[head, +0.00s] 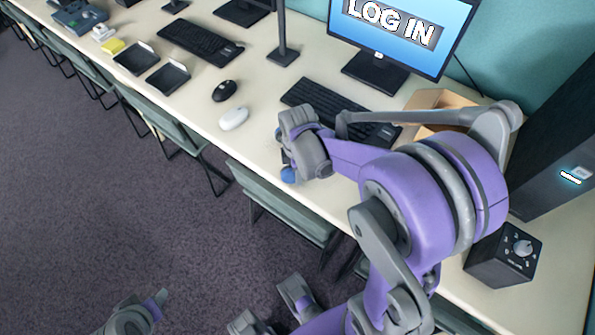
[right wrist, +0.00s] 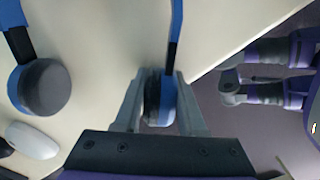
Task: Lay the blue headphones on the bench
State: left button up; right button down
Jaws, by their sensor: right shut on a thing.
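The blue headphones have a blue band and dark grey cups. In the right wrist view one ear cup (right wrist: 40,87) shows at the left over the pale bench, and the other cup (right wrist: 160,98) is between my right fingers. In the head view only a bit of blue (head: 288,175) shows below my right gripper (head: 300,145), near the bench's front edge; the rest is hidden. My right gripper is shut on the headphones. Whether they touch the bench (head: 268,150) I cannot tell. Only grey and purple parts of mine show at the bottom of the head view; no left fingertips are clear.
A white mouse (head: 234,118), a black mouse (head: 224,91) and a keyboard (head: 325,105) lie near the gripper. A monitor (head: 400,35), a wooden box (head: 435,100), a dark tower (head: 555,140) and a black dial box (head: 503,258) stand further right. Green chairs (head: 280,205) line the front edge.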

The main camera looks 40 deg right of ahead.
jog(key=shift+f, duration=0.1)
jog(key=shift+c, duration=2)
grip_release()
notch_tip(320, 180, up, 11)
jog(key=shift+f+p, duration=0.1)
jog(key=shift+p, duration=0.9)
jog(key=shift+a, duration=0.1)
jog(key=s+a+r+m+t+p, duration=0.5)
jog(key=a+m, duration=0.4)
jog(key=m, duration=0.3)
jog(key=shift+s+a+r+p, duration=0.35)
jog(key=shift+s+r+p, duration=0.45)
jog(key=shift+s, duration=0.4)
